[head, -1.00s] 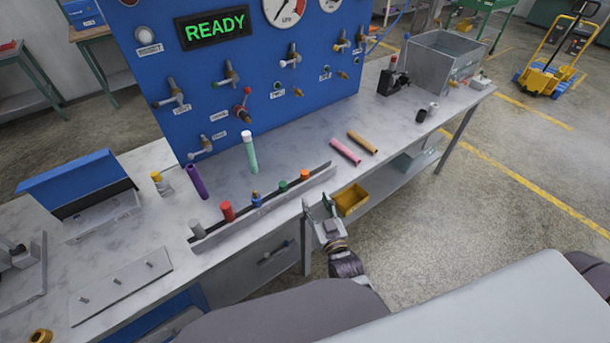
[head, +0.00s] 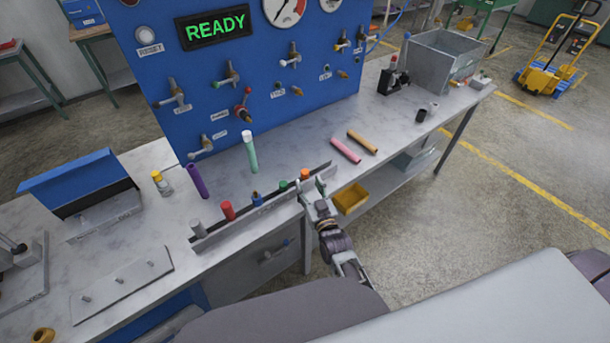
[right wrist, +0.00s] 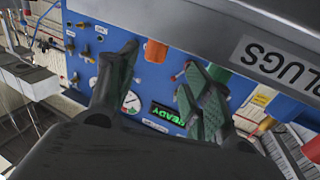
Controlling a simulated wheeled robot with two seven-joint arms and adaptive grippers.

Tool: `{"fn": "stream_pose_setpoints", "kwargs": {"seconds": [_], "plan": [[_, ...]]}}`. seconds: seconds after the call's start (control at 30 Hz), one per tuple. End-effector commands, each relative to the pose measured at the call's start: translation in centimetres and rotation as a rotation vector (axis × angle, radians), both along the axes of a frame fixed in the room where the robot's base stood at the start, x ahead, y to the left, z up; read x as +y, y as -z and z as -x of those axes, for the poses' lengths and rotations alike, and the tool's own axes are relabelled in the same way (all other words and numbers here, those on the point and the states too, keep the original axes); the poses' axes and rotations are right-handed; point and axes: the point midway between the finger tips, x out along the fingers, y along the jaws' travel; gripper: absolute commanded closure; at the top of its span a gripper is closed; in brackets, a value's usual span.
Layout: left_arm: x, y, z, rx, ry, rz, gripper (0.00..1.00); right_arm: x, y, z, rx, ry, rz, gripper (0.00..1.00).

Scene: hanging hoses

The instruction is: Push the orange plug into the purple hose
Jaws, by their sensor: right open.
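The orange plug (head: 305,174) stands at the right end of a grey rack along the bench's front edge. It also shows in the right wrist view (right wrist: 155,51), over the gap between my fingers. Whether a finger touches the plug I cannot tell. My left gripper is not in view.
The rack (head: 235,228) also holds green (head: 283,186), blue (head: 257,199), red (head: 227,211) and grey (head: 197,228) plugs. A teal hose (head: 250,155) stands behind it. Pink (head: 345,151) and tan (head: 362,142) hoses lie right. A yellow bin (head: 351,199) sits below.

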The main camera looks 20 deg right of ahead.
Motion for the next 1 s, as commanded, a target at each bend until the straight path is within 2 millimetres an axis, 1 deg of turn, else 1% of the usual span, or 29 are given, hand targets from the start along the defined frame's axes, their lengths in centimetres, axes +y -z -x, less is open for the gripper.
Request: {"fn": "stream_pose_setpoints", "kwargs": {"seconds": [0.1,0.23,0.77,1.0], "plan": [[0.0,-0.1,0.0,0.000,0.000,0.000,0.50,0.0,-0.1,-1.0,-0.001,0.000,0.000,0.49],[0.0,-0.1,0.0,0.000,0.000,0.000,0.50,0.0,0.0,-1.6,0.000,0.000,0.000,0.49],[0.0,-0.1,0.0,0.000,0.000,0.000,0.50,0.0,0.0,-2.0,0.000,0.000,0.000,0.49],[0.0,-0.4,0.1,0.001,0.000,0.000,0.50,-0.3,-0.1,-3.3,-0.001,0.000,0.001,0.49]]}}
